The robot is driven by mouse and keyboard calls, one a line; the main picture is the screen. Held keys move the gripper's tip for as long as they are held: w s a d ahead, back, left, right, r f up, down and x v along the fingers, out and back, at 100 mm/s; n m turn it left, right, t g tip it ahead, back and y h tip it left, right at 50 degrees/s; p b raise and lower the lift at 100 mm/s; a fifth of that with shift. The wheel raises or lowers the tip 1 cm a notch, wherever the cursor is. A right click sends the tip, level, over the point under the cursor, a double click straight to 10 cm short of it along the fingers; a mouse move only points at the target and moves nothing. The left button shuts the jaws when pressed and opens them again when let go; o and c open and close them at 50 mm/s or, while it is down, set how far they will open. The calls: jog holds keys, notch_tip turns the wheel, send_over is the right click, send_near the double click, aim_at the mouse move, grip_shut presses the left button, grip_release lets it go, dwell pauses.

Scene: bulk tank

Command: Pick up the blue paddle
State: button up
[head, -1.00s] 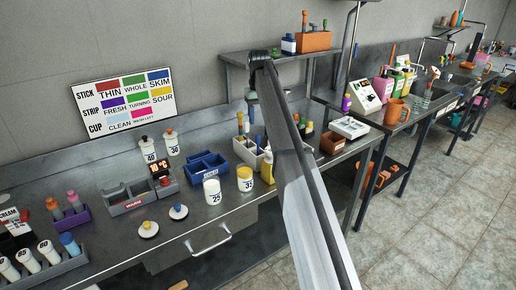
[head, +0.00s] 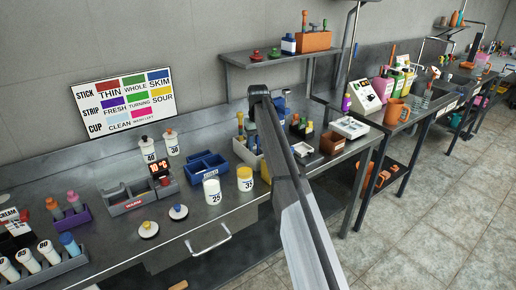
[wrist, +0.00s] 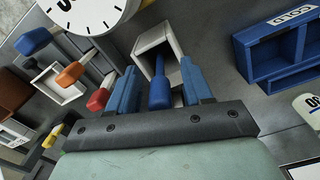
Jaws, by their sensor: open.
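A blue paddle (wrist: 159,93) shows in the wrist view. Its handle lies between my gripper's two blue fingers, with a small gap visible on either side, and its shaft leads into a white open box (wrist: 148,42). My gripper (wrist: 159,68) is open around the handle. In the head view my gripper (head: 265,108) is above the white holder (head: 242,153) on the bench. My arm hides part of the holder and its handles there. Another blue handle (wrist: 33,41) shows at the upper left of the wrist view.
An orange handle (wrist: 70,73) and a red handle (wrist: 98,99) stand close by on the left. A blue tray marked COLD (wrist: 272,72) is to the right. In the head view a blue tray (head: 207,167) and white jars (head: 212,190) stand left of the holder. A shelf (head: 290,58) hangs behind.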

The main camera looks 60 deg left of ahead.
jog(key=shift+f, duration=0.3)
grip_shut()
jog(key=shift+r, duration=0.1)
dwell(0.4)
jog(key=r, duration=0.9)
jog(key=shift+s+d+r, duration=0.2)
jog(key=shift+s+r, duration=0.15)
jog(key=s+d+r, duration=0.4)
jog(key=s+d, duration=0.3)
jog(key=s, duration=0.3)
jog(key=shift+s+d, duration=0.25)
